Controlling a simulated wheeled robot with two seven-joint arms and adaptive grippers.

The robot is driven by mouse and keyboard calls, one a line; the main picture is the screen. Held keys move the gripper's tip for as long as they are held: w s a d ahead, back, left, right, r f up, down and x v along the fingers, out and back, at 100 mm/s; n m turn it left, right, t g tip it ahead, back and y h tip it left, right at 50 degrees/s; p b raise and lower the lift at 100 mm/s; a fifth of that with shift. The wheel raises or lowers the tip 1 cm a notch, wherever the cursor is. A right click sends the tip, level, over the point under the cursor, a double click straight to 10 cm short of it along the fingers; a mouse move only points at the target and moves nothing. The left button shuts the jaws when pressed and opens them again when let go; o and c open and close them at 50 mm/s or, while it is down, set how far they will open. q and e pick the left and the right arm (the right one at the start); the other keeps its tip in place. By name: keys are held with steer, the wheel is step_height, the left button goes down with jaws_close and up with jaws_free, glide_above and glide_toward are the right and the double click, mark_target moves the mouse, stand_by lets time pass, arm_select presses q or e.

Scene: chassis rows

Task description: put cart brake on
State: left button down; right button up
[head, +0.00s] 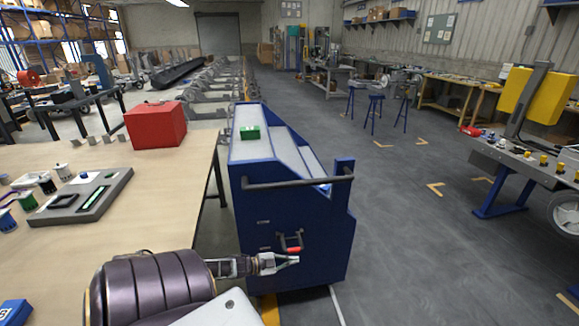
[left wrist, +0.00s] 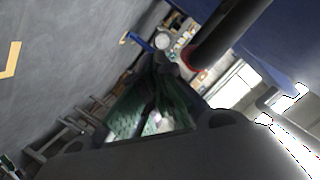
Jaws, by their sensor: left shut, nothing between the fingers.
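The blue cart (head: 300,225) stands beside the wooden table's right end, with a dark push bar (head: 300,183) across its near side. Below the bar, a small dark brake lever (head: 291,240) with a red tip (head: 294,249) sits on the cart's near face. My left gripper (head: 295,260) is shut and empty, just below the red tip in the head view; I cannot tell if they touch. In the left wrist view, the greenish fingers (left wrist: 152,108) are together, and a dark bar (left wrist: 232,30) with a red end passes near them. My right gripper is not in view.
A green box (head: 250,132) lies on the cart's top. The wooden table (head: 175,195) holds a red box (head: 155,125) and a grey tray (head: 85,198). The floor right of the cart is clear up to a grey bench (head: 525,165).

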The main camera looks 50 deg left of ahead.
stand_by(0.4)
arm_select(q)
step_height(320, 180, up, 10)
stand_by(1.6)
steer(key=shift+d+f, duration=0.1)
